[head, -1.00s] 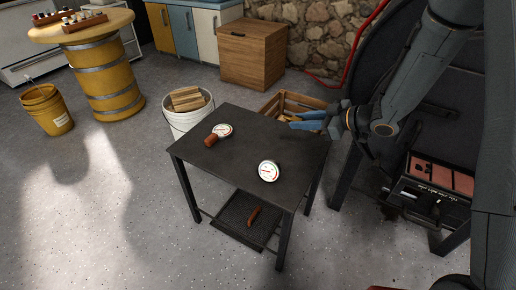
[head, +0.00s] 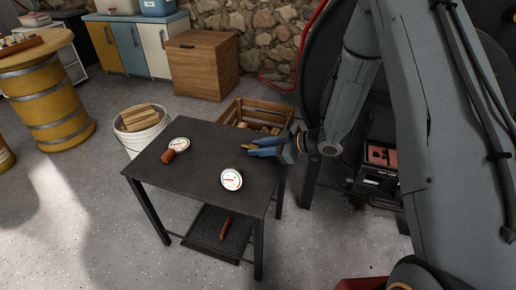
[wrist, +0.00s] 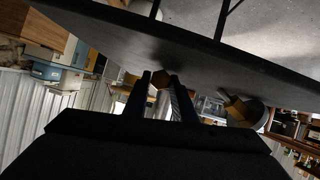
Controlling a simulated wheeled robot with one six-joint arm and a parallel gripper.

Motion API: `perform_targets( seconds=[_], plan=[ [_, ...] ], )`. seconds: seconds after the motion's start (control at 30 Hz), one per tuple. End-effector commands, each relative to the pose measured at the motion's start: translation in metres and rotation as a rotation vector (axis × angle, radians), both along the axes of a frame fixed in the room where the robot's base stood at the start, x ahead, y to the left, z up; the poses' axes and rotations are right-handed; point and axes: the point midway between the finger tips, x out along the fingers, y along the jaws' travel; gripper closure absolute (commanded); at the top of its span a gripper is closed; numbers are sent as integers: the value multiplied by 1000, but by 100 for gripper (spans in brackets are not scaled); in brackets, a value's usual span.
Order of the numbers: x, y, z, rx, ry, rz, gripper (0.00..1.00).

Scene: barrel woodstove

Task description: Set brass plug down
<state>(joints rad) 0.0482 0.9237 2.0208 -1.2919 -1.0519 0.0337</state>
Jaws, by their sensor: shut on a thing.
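My gripper (head: 262,149) has blue fingers and appears at the right edge of the dark table (head: 200,150) in the head view. In the wrist view my gripper (wrist: 162,95) is shut on the brass plug (wrist: 159,79), a small hexagonal brown-gold piece between the fingertips. A dark surface spans the view just beyond it; I cannot tell whether the plug touches it. In the head view the fingers mostly hide the plug.
A white bucket of wood (head: 140,132) and a wooden crate (head: 240,108) stand behind. Much of the tabletop is bare.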

Motion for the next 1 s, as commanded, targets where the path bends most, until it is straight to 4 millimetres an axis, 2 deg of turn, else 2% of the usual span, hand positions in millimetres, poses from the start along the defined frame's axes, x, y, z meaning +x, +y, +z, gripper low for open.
perform_targets(
  seconds=[0.57, 0.6, 0.7, 1.0],
  plan=[
    [-1, 1, -18, -5, 6, 0, 100],
    [-1, 1, -18, -6, 7, 0, 71],
    [-2, 2, -18, -6, 7, 2, 57],
    [-6, 5, -19, -7, 10, 11, 57]
  ],
)
